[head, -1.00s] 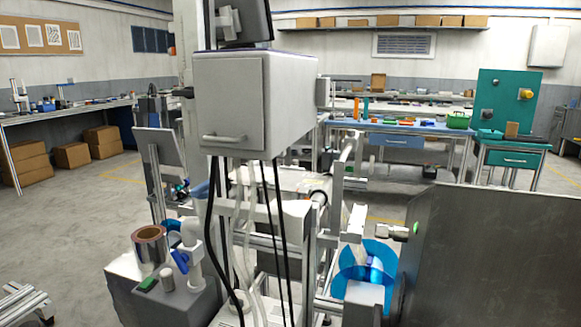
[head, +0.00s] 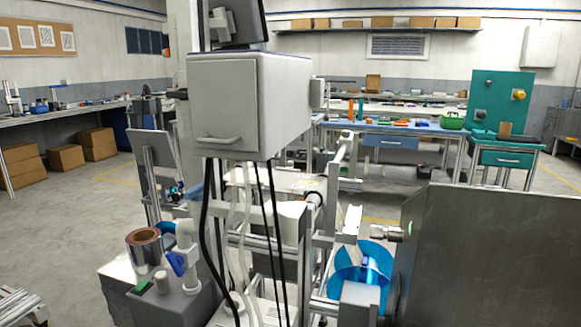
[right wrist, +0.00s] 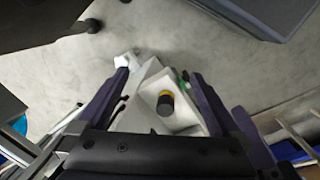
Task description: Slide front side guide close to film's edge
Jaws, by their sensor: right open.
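A reel of shiny blue film (head: 375,262) hangs on the low right side of the machine in the head view. A light metal arm or bracket (head: 350,224) stands just above it. I cannot make out the front side guide, or its distance from the film's edge. My right gripper (right wrist: 163,75) shows only in the right wrist view. Its two dark fingers are apart with nothing held between them. Below them is a pale box-like surface (right wrist: 186,112) with a dark cylinder with an orange-yellow end (right wrist: 166,101). My left gripper is in neither view.
A grey control box (head: 225,105) with hanging cables blocks much of the machine. A large dark panel (head: 490,260) fills the right. Open floor (head: 60,235) lies at left.

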